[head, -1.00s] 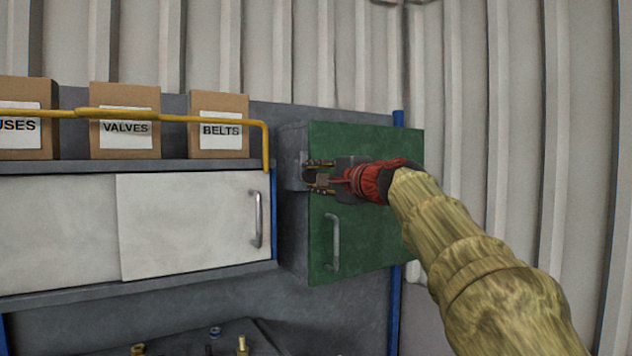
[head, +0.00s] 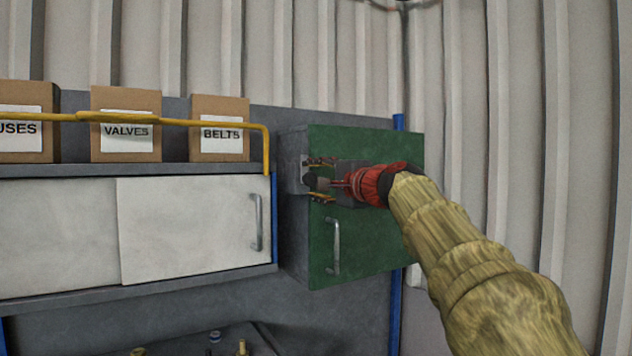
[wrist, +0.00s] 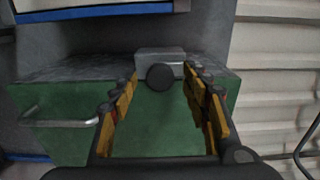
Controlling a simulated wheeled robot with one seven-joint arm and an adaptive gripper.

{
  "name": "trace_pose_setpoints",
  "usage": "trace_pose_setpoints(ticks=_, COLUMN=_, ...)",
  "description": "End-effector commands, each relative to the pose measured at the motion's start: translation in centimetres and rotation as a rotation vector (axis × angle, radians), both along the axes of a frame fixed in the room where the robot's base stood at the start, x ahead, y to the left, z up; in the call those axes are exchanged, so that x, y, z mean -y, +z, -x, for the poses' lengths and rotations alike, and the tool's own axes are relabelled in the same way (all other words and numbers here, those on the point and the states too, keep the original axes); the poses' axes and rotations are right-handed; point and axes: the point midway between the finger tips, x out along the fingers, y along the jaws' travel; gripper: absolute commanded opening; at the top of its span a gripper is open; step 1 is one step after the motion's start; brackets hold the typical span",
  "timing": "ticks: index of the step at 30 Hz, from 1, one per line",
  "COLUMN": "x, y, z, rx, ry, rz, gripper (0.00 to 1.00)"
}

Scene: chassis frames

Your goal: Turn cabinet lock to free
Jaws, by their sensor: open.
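The cabinet (head: 294,225) is a grey wall box with a green door (head: 375,235) that looks closed. Its lock is a grey block with a dark round knob (head: 310,182) near the door's upper left edge. In the wrist view the knob (wrist: 160,77) is a dark disc in front of the block (wrist: 160,55), whose far side is hidden. My gripper (head: 320,180) is open, its orange-padded fingers above and below the knob in the head view. In the wrist view my gripper (wrist: 160,82) has the knob centred between its fingertips, with no visible contact.
A metal handle (head: 333,246) stands out from the green door below my gripper. At left are a white sliding-door cabinet (head: 195,228), a yellow rail (head: 200,119) and labelled boxes (head: 220,130). Blue posts (head: 396,290) and a corrugated wall (head: 500,90) lie to the right.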

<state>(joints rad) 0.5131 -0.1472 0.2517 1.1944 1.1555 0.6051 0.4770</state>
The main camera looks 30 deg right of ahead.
Motion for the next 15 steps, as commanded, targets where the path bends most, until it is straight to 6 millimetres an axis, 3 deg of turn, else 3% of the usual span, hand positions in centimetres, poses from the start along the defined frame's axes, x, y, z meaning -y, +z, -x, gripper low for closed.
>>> trace_pose_setpoints(ticks=5, x=0.1, y=0.1, z=1.3, rx=0.001, ry=-0.002, rz=0.001, gripper=0.47)
trace_pose_setpoints(ticks=15, x=0.4, y=0.1, z=7.9, rx=0.001, ry=-0.004, rz=0.001, gripper=0.47)
